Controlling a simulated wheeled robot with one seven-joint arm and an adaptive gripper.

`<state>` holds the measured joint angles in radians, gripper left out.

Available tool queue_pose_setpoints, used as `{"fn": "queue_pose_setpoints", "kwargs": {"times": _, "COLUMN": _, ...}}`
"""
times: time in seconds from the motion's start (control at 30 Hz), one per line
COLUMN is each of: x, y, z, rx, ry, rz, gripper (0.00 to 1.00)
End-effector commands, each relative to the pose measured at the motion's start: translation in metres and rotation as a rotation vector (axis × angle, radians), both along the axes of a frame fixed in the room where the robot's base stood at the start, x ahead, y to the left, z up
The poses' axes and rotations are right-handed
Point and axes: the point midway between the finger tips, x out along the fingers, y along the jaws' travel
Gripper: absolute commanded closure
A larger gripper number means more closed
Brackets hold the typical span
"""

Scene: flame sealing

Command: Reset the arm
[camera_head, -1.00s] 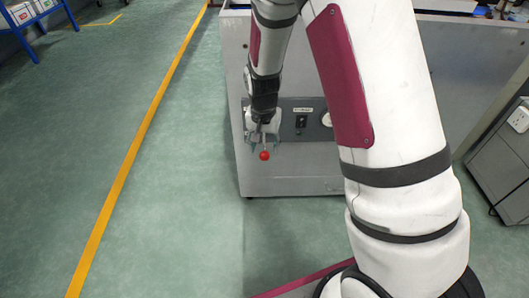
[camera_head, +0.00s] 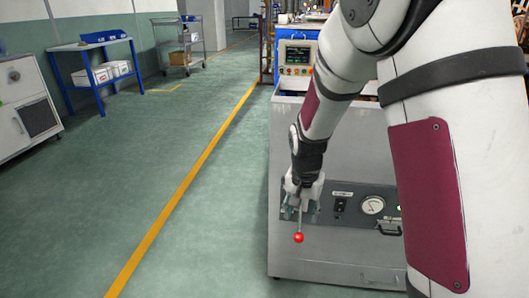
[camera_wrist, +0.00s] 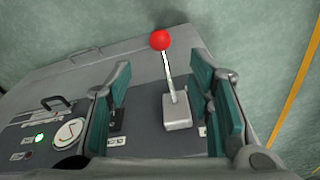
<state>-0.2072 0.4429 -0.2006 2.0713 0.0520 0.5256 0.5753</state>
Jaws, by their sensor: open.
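My gripper (camera_head: 302,198) is at the front of the grey machine (camera_head: 335,255), by a lever with a red ball knob (camera_head: 298,238). In the wrist view the open gripper (camera_wrist: 160,90) has one green-padded finger on each side of the lever. The red knob (camera_wrist: 160,40) and the lever's thin metal shaft stand between the fingers, with a gap to each pad. The shaft rises from a light grey base block (camera_wrist: 177,112) on the dark control panel (camera_wrist: 30,125).
The panel holds a gauge (camera_head: 372,206), a black switch (camera_head: 340,205) and a handle (camera_head: 390,227); a green light (camera_wrist: 39,138) glows. A control box (camera_head: 297,57) stands behind. Open green floor (camera_head: 215,235) with a yellow line lies left. A blue table (camera_head: 95,65) is farther back.

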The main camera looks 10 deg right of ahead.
Motion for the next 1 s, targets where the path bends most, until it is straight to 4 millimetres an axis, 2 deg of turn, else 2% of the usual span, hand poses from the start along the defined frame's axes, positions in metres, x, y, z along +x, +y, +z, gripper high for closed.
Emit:
{"fn": "queue_pose_setpoints", "kwargs": {"times": 0.13, "x": -0.013, "y": 0.001, "z": 0.022, "rx": 0.013, "ry": 0.001, "rz": 0.022, "gripper": 0.53}}
{"fn": "queue_pose_setpoints", "kwargs": {"times": 0.27, "x": -0.042, "y": 0.002, "z": 0.060, "rx": 0.036, "ry": 0.012, "rz": 0.068, "gripper": 0.53}}
{"fn": "queue_pose_setpoints", "kwargs": {"times": 0.4, "x": -0.084, "y": 0.002, "z": 0.101, "rx": 0.056, "ry": 0.028, "rz": 0.138, "gripper": 0.53}}
{"fn": "queue_pose_setpoints", "kwargs": {"times": 0.6, "x": -0.152, "y": 0.002, "z": 0.147, "rx": 0.071, "ry": 0.048, "rz": 0.243, "gripper": 0.53}}
{"fn": "queue_pose_setpoints", "kwargs": {"times": 0.8, "x": -0.224, "y": 0.001, "z": 0.177, "rx": 0.070, "ry": 0.066, "rz": 0.349, "gripper": 0.53}}
{"fn": "queue_pose_setpoints", "kwargs": {"times": 1.0, "x": -0.289, "y": -0.001, "z": 0.190, "rx": 0.054, "ry": 0.085, "rz": 0.441, "gripper": 0.53}}
